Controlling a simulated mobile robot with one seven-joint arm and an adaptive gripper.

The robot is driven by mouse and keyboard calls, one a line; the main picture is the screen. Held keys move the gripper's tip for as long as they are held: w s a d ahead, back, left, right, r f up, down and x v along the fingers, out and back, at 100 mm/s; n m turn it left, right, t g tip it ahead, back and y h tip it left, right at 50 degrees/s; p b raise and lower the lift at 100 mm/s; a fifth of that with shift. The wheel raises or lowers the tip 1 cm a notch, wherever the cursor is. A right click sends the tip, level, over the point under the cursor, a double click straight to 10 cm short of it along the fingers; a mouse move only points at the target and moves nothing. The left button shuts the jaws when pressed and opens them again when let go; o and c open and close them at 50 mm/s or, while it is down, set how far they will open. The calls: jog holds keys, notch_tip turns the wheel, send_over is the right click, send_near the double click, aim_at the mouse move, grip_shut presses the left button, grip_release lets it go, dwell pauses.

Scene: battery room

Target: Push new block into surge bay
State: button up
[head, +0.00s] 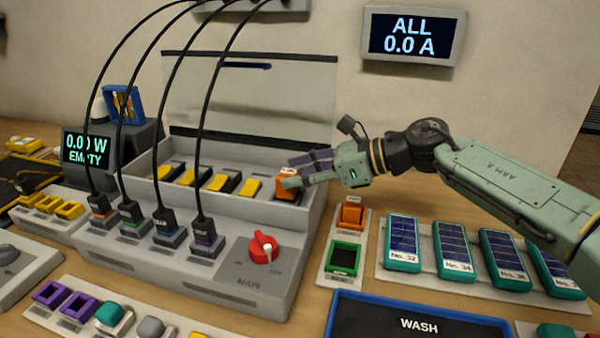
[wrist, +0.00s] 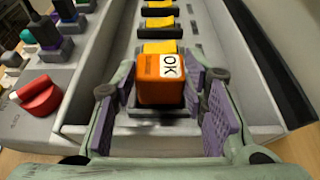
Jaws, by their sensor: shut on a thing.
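An orange block (wrist: 161,78) with a white "OK" label sits between my gripper's purple pads in the wrist view. My gripper (head: 291,176) is shut on this orange block (head: 286,188) in the head view. The block is at the right end of the row in the open grey box (head: 310,215), the end nearest my arm. The block's underside is hidden, so I cannot tell how deep it sits. Several yellow-topped slots (head: 250,187) continue the row to the left; they also show beyond the block in the wrist view (wrist: 160,47).
A red MAIN knob (head: 263,247) and several black cabled plugs (head: 204,230) stand in front of the row. Blue panels (head: 402,240) and a WASH tray (head: 420,305) occupy the right front.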

jog(key=shift+f+b, duration=0.2)
jog(key=shift+b, duration=0.3)
dwell(0.3)
jog(key=shift+r, duration=0.2)
jog(key=shift+r+p, duration=0.3)
jog(key=shift+r, duration=0.3)
jog(key=shift+b, duration=0.3)
dwell(0.8)
jog(key=shift+f+b, duration=0.7)
jog(key=shift+f, duration=0.1)
jog(key=shift+r, duration=0.2)
jog(key=shift+r, duration=0.6)
dwell(1.3)
jog(key=shift+f+b, duration=0.75)
jog(key=shift+f, duration=0.05)
